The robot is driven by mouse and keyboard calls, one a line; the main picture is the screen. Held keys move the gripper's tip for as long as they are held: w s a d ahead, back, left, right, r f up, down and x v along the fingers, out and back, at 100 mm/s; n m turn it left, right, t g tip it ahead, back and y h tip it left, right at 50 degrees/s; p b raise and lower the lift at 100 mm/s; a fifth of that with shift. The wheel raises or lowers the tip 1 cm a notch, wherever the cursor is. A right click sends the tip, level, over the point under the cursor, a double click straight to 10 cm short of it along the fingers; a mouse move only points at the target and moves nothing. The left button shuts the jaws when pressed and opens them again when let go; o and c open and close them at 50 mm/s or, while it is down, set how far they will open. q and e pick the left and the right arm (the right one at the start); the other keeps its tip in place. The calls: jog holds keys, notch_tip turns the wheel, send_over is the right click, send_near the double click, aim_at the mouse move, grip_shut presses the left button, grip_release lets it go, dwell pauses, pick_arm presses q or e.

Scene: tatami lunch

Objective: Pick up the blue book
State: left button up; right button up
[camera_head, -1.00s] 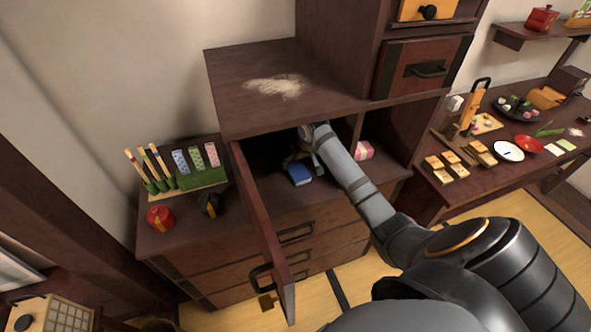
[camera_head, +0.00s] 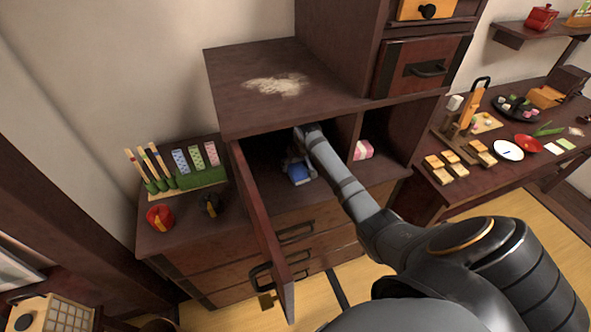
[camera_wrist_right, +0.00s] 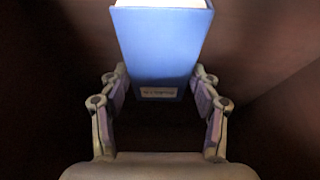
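The blue book (camera_head: 299,174) lies inside the open compartment of the dark wooden cabinet. My right gripper (camera_head: 296,163) reaches into the compartment and is at the book, partly hidden by my own arm and the shadow. In the right wrist view the blue book (camera_wrist_right: 160,55) is between the two fingers of my right gripper (camera_wrist_right: 160,88), which are spread wide, with the near end of the book just between the fingertips. A small gap seems to show on each side. My left gripper is not in view.
The compartment's door (camera_head: 262,225) stands open to the left of my arm. A cabinet top (camera_head: 320,85) overhangs the compartment, and a divider separates it from a pink-and-white item (camera_head: 363,150). A red pot (camera_head: 160,217) and dark pot (camera_head: 210,205) stand at left.

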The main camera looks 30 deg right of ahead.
aim_at(296, 166)
jog(key=c, duration=0.7)
jog(key=shift+r, duration=0.1)
jog(key=shift+r, duration=0.6)
notch_tip(296, 166, up, 2)
jog(key=shift+s+r+b, duration=0.1)
jog(key=shift+s+b, duration=0.05)
jog(key=shift+b, duration=0.2)
jog(key=shift+s+a, duration=0.5)
jog(key=shift+s, duration=2.4)
jog(key=shift+s+a, duration=0.5)
jog(key=shift+s, duration=2.45)
jog(key=shift+s+a, duration=0.5)
jog(key=shift+s, duration=2.4)
